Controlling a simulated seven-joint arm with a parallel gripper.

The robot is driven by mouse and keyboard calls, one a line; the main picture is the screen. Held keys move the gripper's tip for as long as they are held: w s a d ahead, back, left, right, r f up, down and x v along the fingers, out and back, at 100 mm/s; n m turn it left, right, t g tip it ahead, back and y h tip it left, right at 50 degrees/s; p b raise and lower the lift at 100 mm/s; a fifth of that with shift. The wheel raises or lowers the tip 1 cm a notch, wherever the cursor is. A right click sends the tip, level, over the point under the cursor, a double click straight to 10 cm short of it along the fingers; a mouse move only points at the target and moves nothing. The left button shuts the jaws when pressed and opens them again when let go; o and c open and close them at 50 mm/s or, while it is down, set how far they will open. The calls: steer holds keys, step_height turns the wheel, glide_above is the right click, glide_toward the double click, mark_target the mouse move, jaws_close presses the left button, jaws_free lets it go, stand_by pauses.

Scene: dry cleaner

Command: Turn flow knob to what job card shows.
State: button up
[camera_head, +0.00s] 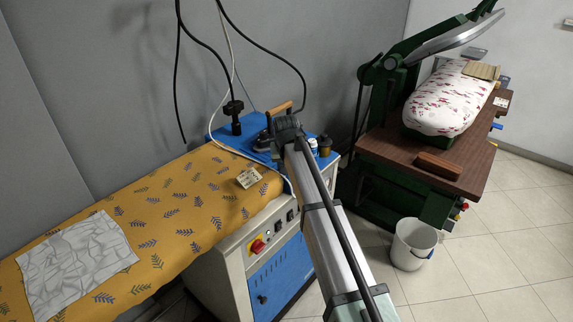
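A small cream card (248,177), which looks like the job card, lies on the yellow leaf-print board cover. Its print is too small to read. A small dark round knob (262,299) sits low on the blue front panel of the steam unit. I cannot tell if it is the flow knob or where it points. My arm reaches from the bottom right to the unit's blue top. My gripper (287,127), at its far end, is dark and small. Its fingers are not distinguishable, and the arm hides part of the unit's right front.
A grey crumpled cloth (75,265) lies on the board (190,205). A red switch (258,246) is on the unit's front. Dark cables hang above. A green press (385,180) and white bucket (413,245) stand right. Tiled floor is open at bottom right.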

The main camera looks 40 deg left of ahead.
steer(key=m, duration=0.2)
steer(key=m+h, duration=0.1)
steer(key=m, duration=0.1)
steer(key=shift+a+m+t+h, duration=0.2)
steer(key=shift+m+t+h, duration=0.1)
steer(key=shift+t, duration=0.1)
steer(key=shift+m+h, duration=0.7)
steer(key=shift+m, duration=1.1)
steer(key=shift+s, duration=0.1)
steer(key=o, duration=1)
steer(key=shift+o, duration=0.2)
steer(key=v, duration=1.3)
steer(key=shift+s+r, duration=0.2)
steer(key=shift+r, duration=0.1)
